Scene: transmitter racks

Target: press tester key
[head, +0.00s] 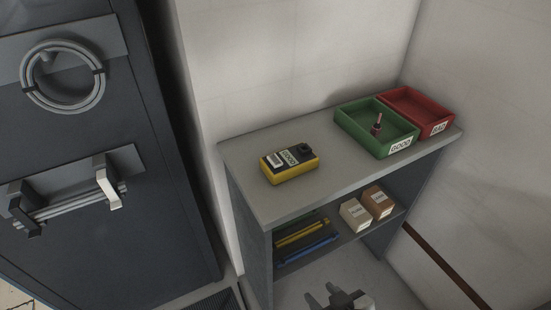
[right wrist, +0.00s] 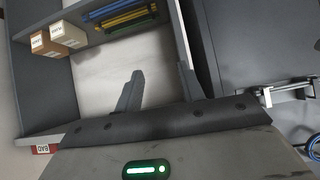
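The yellow and black tester (head: 290,168) lies on the grey shelf top near its left end in the head view. It has a pale label, a greenish panel and a dark raised part at its far right corner; I cannot tell which part is the key. My right gripper (head: 337,297) is at the bottom of the head view, in front of the shelf unit, lower in the picture than the tester and apart from it. In the right wrist view its two fingers (right wrist: 158,88) are spread with nothing between them. My left gripper is not in view.
A green tray (head: 347,124) labelled GOOD, holding a small upright part (head: 377,124), and a red tray (head: 442,112) labelled BAD stand on the shelf unit (head: 230,160). Below are small boxes (head: 355,214) and coloured bars (head: 305,240). A dark cabinet (head: 90,240) with handles stands left.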

